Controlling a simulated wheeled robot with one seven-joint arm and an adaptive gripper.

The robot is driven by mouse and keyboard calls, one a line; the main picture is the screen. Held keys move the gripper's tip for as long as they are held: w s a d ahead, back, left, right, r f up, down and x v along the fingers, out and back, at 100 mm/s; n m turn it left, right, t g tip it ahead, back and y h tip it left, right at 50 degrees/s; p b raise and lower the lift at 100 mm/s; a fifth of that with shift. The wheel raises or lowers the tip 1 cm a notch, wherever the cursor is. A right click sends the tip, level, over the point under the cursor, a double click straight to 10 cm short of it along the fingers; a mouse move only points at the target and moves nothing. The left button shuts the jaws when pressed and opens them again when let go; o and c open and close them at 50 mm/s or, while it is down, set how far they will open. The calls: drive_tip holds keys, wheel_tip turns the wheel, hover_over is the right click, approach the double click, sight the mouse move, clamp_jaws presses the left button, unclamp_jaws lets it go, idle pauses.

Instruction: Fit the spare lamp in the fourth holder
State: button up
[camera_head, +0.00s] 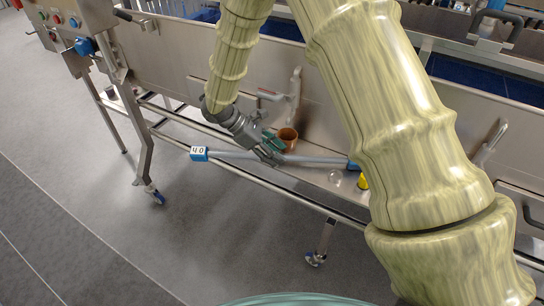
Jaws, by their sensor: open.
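A long pale grey tube or bar (232,154), perhaps the lamp, runs across the picture in front of the steel ledge. Its left end carries a blue block (198,154) with a white label that seems to read "4 0". Another blue piece (352,164) shows at its right end, partly hidden by my arm. My gripper (272,151) is open, pointing down to the right, with its fingers at the middle of the tube. I cannot tell whether the fingers straddle or touch it. I cannot make out a row of numbered holders.
A brown cup (287,138) stands on the ledge just behind my gripper. A clear round glass object (336,177) and a yellow item (362,181) lie farther right, near my arm. Steel handles (295,92) stick out from the tunnel wall.

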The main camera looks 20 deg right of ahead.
drive_tip(key=shift+w+f, duration=0.2)
drive_tip(key=shift+f, duration=0.1)
drive_tip(key=shift+s+a+r, duration=0.1)
drive_tip(key=shift+a+r, duration=0.05)
drive_tip(key=c, duration=0.3)
clamp_jaws()
drive_tip(key=shift+r, duration=0.15)
